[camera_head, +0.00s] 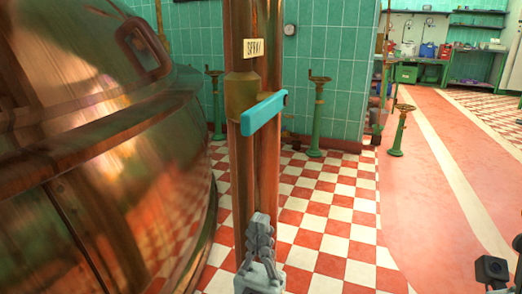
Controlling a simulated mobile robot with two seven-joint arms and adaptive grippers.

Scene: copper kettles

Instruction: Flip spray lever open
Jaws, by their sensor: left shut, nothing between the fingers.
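The spray lever (263,113) is a teal bar on a brass valve body (241,95) on a vertical copper pipe (257,180). It points to the right and a little away from me, close to level. A "SPRAY" label (253,48) is on the pipe above it. My left gripper (262,222) is shut and empty, below the lever and in front of the pipe, apart from the lever. A dark part of my own body shows at the lower right edge. I cannot make out the right gripper.
A large copper kettle (130,150) fills the left side, close to the pipe. Green pedestals with handwheels (318,110) stand behind on the checkered floor (330,225). Another green pedestal (400,130) stands at the right. The space right of the pipe is free.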

